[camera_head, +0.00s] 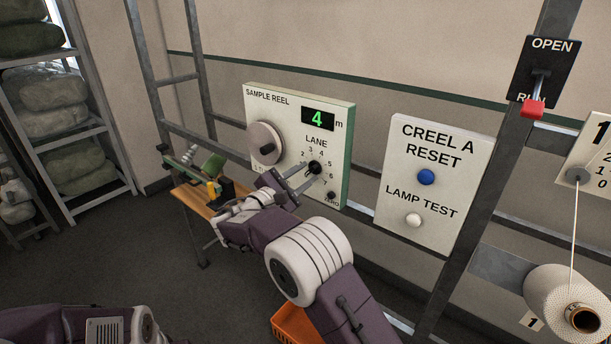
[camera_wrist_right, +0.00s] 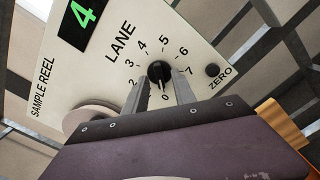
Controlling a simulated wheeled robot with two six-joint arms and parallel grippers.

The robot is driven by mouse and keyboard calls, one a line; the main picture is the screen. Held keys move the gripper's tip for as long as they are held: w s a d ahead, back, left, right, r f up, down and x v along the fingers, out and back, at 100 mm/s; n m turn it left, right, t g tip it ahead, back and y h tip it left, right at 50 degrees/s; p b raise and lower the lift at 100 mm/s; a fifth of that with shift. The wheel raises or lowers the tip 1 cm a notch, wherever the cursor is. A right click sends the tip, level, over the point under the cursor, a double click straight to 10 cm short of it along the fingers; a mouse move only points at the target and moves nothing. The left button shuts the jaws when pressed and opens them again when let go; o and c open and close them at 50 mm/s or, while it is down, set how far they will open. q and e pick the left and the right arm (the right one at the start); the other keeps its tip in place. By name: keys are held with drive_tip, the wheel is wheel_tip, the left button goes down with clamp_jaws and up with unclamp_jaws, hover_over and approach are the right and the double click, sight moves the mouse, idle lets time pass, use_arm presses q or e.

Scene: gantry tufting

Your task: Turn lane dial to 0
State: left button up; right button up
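The lane dial (camera_head: 314,168) is a black knob on the white sample reel panel (camera_head: 335,123), under the word LANE. It also shows in the right wrist view (camera_wrist_right: 159,72), ringed by numbers. A pale mark on its lower side appears to point towards the 0. The 1 is hidden by a finger. My right gripper (camera_head: 303,182) is open, one finger on each side of the dial in the wrist view (camera_wrist_right: 164,78); I cannot tell whether they touch it. The display (camera_head: 318,119) reads 4 m. My left gripper is out of view; only part of that arm shows.
A round grey reel knob (camera_head: 265,143) is left of the dial, and the small black ZERO button (camera_head: 331,195) is at lower right. The CREEL A RESET panel (camera_head: 436,180) stands right of it. A wooden bench (camera_head: 197,202) and an orange crate (camera_head: 290,325) are nearby.

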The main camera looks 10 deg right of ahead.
drive_tip(key=b+v, duration=0.2)
drive_tip(key=v, duration=0.6)
drive_tip(key=shift+a, duration=0.2)
drive_tip(key=shift+s+d+f, duration=0.1)
drive_tip(key=s+d+f+m+g+y, duration=0.4)
drive_tip(key=s+d+f+g, duration=0.15)
drive_tip(key=s+f, duration=0.35)
drive_tip(key=s+d+f+m+g+y, duration=0.35)
drive_tip(key=s+d+f, duration=0.25)
drive_tip(key=f, duration=0.5)
drive_tip(key=s+a+f+m+y, duration=0.1)
drive_tip(key=s+f+m+y, duration=0.2)
drive_tip(key=s+m, duration=0.2)
drive_tip(key=s+a+f+m+y, duration=0.2)
drive_tip(key=s+f+m+y, duration=0.1)
drive_tip(key=s+m+y, duration=0.1)
drive_tip(key=s+m, duration=0.1)
drive_tip(key=s, duration=0.1)
drive_tip(key=shift+s+a+m+g, duration=0.35)
drive_tip(key=shift+s+g, duration=0.05)
